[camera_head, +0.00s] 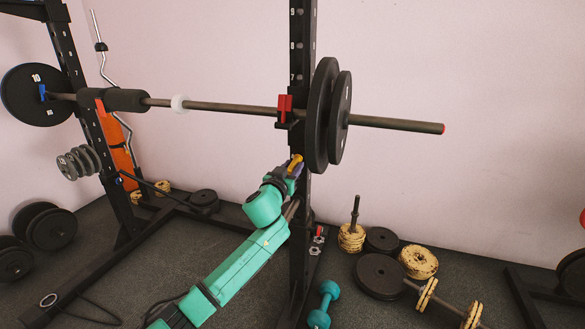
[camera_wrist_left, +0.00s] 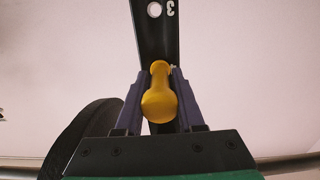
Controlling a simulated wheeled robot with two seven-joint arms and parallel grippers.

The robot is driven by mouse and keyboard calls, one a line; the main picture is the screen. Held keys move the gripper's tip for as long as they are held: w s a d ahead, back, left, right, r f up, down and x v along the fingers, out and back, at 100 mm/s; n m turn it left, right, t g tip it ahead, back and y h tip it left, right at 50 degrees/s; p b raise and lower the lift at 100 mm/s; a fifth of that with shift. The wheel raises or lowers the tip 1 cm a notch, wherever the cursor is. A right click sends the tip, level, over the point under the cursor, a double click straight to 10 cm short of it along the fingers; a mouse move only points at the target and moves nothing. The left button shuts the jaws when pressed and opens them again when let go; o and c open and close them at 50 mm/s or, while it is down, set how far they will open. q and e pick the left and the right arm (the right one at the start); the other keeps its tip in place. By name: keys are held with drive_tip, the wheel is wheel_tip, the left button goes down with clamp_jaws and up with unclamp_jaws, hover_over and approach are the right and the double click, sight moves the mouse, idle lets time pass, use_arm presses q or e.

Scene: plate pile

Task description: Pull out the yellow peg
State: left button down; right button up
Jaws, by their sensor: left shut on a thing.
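The yellow peg (camera_head: 295,162) sits at the black upright post (camera_head: 300,211) of the rack, just below the barbell. My left gripper (camera_head: 291,166) is at the post with its fingers around the peg. In the left wrist view the peg (camera_wrist_left: 160,92) lies between the two purple-grey fingers of my left gripper (camera_wrist_left: 160,95), which is shut on it. The post (camera_wrist_left: 156,40) rises behind the peg, with a hole and the number 3 showing above. Whether the peg's far end is inside the post is hidden. My right gripper is not in view.
A barbell (camera_head: 230,106) rests across the rack above my left gripper, with black plates (camera_head: 321,115) close to its right. A teal dumbbell (camera_head: 322,306), black plates (camera_head: 380,276) and yellowish plates (camera_head: 418,262) lie on the floor. Free air lies left of the post.

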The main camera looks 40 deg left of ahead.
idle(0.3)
use_arm(q)
drive_tip(key=p+v, duration=0.2)
drive_tip(key=v, duration=0.6)
drive_tip(key=shift+s+d, duration=0.15)
drive_tip(key=shift+s, duration=0.15)
idle(0.5)
